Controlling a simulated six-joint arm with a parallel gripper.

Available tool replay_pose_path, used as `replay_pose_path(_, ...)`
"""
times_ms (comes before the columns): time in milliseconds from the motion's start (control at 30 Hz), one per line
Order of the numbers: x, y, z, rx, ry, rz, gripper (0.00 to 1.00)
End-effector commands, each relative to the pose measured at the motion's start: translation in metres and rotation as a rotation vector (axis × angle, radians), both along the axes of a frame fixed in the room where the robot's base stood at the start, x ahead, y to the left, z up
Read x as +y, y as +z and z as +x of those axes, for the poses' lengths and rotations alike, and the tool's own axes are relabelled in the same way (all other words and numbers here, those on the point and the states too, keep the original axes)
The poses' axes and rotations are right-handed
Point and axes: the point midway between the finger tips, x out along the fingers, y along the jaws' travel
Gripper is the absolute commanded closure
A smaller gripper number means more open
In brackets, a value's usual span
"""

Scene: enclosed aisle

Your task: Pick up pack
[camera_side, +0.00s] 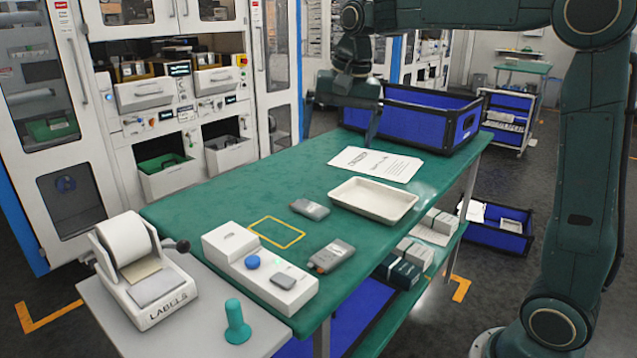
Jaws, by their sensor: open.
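Two small grey packs lie on the green table (215,192). One grey pack (309,209) lies by the upper right corner of a yellow outline; the other pack (331,256), with an orange-brown end, lies nearer the front edge. I cannot tell which one the task means. My gripper (342,122) is open and empty, pointing down above the far part of the table, behind the paper sheet and well away from both packs.
A cream tray (374,201) and a paper sheet (376,164) lie mid-table. A blue crate (428,119) stands at the far end. A white box with a blue button (259,268) and a label printer (140,270) stand in front. The left part of the table is clear.

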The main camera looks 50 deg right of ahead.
Motion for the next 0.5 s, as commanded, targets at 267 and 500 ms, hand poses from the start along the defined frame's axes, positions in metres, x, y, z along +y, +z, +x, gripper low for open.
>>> replay_pose_path(267, -0.026, -0.024, 0.058, 0.062, -0.211, 0.042, 0.0)
replay_pose_path(500, -0.049, -0.054, 0.101, 0.114, -0.394, 0.071, 0.0)
